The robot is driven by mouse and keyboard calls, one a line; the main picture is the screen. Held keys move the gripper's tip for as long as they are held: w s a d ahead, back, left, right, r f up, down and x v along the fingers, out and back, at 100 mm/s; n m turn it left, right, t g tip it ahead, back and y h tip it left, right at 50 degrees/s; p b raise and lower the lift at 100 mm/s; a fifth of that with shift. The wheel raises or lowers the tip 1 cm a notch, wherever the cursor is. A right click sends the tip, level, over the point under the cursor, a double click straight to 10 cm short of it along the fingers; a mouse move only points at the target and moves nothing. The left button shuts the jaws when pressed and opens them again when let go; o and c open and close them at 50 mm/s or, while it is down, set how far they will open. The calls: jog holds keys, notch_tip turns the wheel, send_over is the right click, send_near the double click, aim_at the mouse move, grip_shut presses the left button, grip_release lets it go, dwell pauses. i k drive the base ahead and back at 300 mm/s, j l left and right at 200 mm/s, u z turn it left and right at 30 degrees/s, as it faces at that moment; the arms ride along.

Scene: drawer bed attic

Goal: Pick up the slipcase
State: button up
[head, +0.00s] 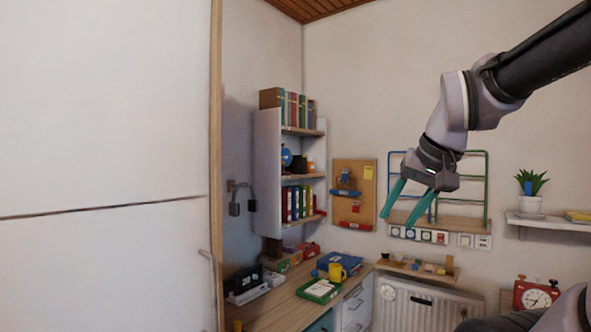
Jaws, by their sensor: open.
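A brown open-fronted case (270,98) with several coloured book spines in it stands on top of the white wall shelf at the left of centre; it looks like the slipcase, though I cannot be certain. My gripper (397,221) has teal fingers spread apart and pointing down. It is open, with nothing visible between the fingers. It hangs in the air to the right of the shelf and appears lower in the picture than the case. A clear gap separates them in the picture.
The white shelf unit (267,170) holds binders and small items. A pinboard (354,181) and a wire rack are on the back wall. A large white panel (105,120) fills the left.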

aim_at(298, 165)
jog(key=i+l+u, duration=0.3)
jog(key=i+l, duration=0.25)
jog(key=i+l+u, duration=0.25)
jog(key=i+l, duration=0.2)
jog(key=l, duration=0.25)
